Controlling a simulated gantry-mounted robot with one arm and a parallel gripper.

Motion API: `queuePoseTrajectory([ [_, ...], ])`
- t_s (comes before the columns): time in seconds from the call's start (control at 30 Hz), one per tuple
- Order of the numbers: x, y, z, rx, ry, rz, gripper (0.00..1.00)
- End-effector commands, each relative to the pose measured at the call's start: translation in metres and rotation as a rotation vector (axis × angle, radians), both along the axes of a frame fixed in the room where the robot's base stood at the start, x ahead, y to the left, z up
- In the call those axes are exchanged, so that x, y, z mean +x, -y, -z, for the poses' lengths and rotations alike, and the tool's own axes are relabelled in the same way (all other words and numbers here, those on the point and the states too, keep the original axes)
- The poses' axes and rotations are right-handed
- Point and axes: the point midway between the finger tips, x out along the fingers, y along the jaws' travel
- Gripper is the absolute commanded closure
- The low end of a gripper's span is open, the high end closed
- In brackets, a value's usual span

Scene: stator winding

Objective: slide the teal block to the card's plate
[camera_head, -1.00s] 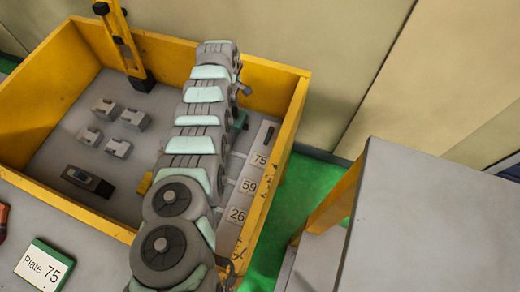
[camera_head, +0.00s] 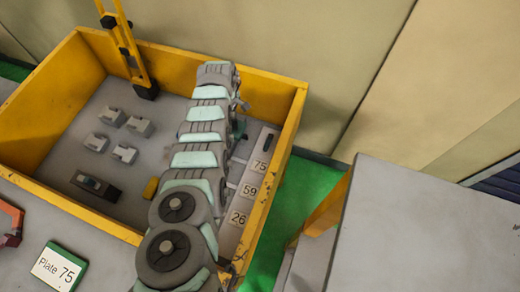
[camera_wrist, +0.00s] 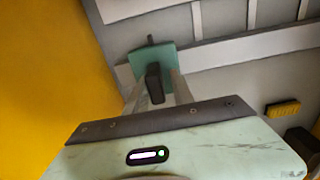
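The teal block (camera_wrist: 140,67) is in the wrist view, straight ahead of my gripper (camera_wrist: 155,88), with a small dark pin on its far side. A dark upright piece stands in front of the block, with pale grey fingers beside it. They look to touch or nearly touch the block; whether they are closed on it is unclear. In the head view my arm hides most of the block; a teal bit (camera_head: 240,127) shows beside it. The card (camera_head: 59,267) reads "Plate 75". Plates 75 (camera_head: 260,165), 59 (camera_head: 249,190) and 26 (camera_head: 238,218) run along the bin's right side.
The yellow-walled bin (camera_head: 285,130) surrounds the work; its wall (camera_wrist: 55,70) is close on the left in the wrist view. Several grey blocks (camera_head: 113,117), a dark box (camera_head: 95,186) and a yellow piece (camera_head: 151,187) lie on its floor. A yellow post (camera_head: 125,45) stands at the back.

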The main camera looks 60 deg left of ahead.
Motion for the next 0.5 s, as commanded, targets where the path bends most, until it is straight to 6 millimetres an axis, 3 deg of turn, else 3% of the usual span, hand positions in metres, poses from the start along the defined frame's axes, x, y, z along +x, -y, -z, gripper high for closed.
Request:
queuePoseTrajectory([
  [0.5,-0.024,0.018,-0.003,-0.003,-0.003,0.0,0.75],
])
